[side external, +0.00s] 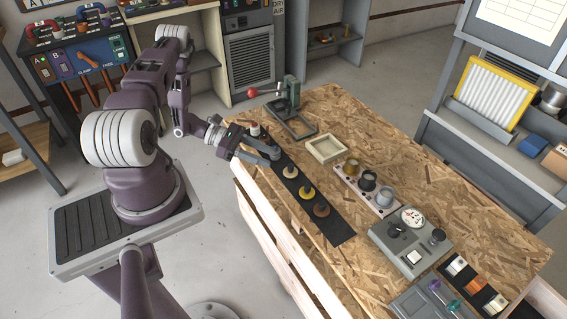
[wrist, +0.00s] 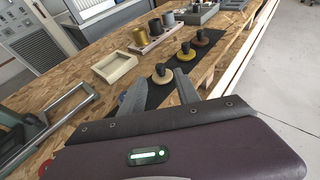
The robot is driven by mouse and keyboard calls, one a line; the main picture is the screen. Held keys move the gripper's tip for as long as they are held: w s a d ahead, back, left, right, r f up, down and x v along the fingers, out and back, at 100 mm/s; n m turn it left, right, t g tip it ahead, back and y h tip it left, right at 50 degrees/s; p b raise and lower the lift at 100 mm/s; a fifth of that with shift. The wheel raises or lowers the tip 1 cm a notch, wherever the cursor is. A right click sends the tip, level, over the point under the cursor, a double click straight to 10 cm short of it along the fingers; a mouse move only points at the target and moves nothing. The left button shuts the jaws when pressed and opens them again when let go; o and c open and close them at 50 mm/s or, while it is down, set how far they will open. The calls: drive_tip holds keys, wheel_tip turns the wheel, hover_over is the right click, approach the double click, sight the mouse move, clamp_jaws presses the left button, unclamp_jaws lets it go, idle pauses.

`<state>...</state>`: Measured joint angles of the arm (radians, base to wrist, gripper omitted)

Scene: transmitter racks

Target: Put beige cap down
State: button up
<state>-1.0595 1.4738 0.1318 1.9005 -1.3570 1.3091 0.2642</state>
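The beige cap (side external: 290,173), a round disc with a dark knob, sits upright on the black mat (side external: 338,229) along the table's near edge. My gripper (side external: 275,154) is low over the mat, just to the upper left of the cap. In the wrist view my gripper (wrist: 158,84) has its two grey fingers spread, with nothing clamped between them. The beige cap (wrist: 162,74) shows just beyond and between the fingertips, apparently clear of them. The yellow cap (side external: 305,193) and brown cap (side external: 321,209) stand farther along the mat.
An empty cream tray (side external: 325,148) lies beside the mat. A block (side external: 352,183) with gold, black and grey cylinders stands past it. A small press (side external: 290,100) is at the far end. A grey meter box (side external: 410,242) is toward the right. Bare board lies behind.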

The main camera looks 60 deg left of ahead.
drive_tip(key=w+d+r+m+g, duration=0.1)
drive_tip(key=d+r+m+g, duration=0.45)
drive_tip(key=r, duration=0.65)
drive_tip(key=d+r+m+g, duration=0.3)
drive_tip(key=d+r+m, duration=0.4)
drive_tip(key=r, duration=0.5)
drive_tip(key=s+d+r+m+t+y, duration=0.2)
drive_tip(key=s+d+r+m+y, duration=0.2)
drive_tip(key=s+r+m+y, duration=0.1)
drive_tip(key=s+d+r+m+t+y, duration=0.2)
drive_tip(key=s+d+r+m+y, duration=0.2)
drive_tip(key=s+r+m, duration=0.3)
drive_tip(key=s+m, duration=0.2)
drive_tip(key=s, duration=0.3)
drive_tip(key=shift+d+m+y, duration=0.2)
drive_tip(key=shift+m+y, duration=0.15)
drive_tip(key=shift+y, duration=0.05)
drive_tip(key=shift+r, duration=0.15)
